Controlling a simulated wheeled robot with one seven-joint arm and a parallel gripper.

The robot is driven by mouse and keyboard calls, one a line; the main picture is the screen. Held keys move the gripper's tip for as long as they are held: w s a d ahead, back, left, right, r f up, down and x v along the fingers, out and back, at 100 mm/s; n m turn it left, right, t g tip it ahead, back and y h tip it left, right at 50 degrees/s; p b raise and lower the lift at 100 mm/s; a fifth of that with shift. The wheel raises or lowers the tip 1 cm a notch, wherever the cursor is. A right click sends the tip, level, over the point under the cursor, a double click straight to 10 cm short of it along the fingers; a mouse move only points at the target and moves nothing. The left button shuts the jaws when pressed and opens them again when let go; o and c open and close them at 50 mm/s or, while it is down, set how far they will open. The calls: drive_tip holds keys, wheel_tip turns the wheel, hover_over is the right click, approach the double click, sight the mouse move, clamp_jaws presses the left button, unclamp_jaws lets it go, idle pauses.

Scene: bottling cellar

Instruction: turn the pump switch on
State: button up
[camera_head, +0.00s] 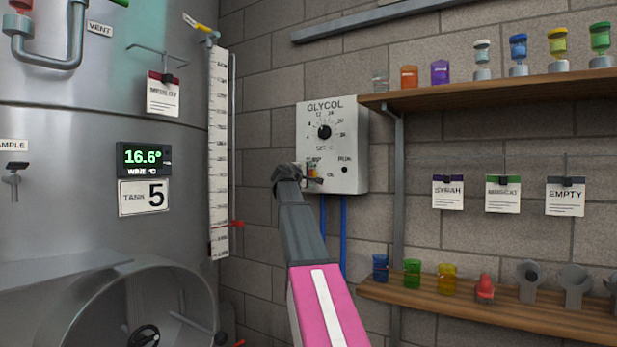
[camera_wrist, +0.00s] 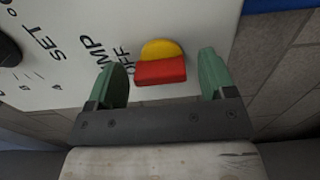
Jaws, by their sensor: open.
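The pump switch (camera_wrist: 161,71) shows in the wrist view as a yellow rounded part with a red block against it, on the white panel beside the partly seen word PUMP and the word OFF. In the head view the switch (camera_head: 312,171) is partly hidden by my gripper, low on the white GLYCOL box (camera_head: 347,120). My gripper (camera_wrist: 165,76) is open, with one green fingertip on each side of the switch and a visible gap to both. In the head view my gripper (camera_head: 288,174) is just at the box's lower left. I cannot tell whether anything touches.
A black dial (camera_head: 324,132) sits higher on the box. A wooden shelf (camera_head: 480,91) begins right beside the box, with a lower shelf (camera_head: 500,308) below. Blue pipes (camera_head: 343,235) run down under the box. A steel tank (camera_head: 75,95) fills the left.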

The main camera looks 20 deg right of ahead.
drive_tip(key=c, duration=0.9)
drive_tip(key=shift+c, duration=0.2)
drive_tip(key=shift+m, duration=0.4)
drive_tip(key=m, duration=0.3)
drive_tip(key=shift+m, duration=0.3)
drive_tip(key=m, duration=0.4)
drive_tip(key=shift+m, duration=0.3)
drive_tip(key=m, duration=0.4)
drive_tip(key=shift+f+m, duration=0.1)
drive_tip(key=shift+m, duration=0.2)
drive_tip(key=shift+s+m, duration=0.1)
drive_tip(key=shift+m, duration=2.1)
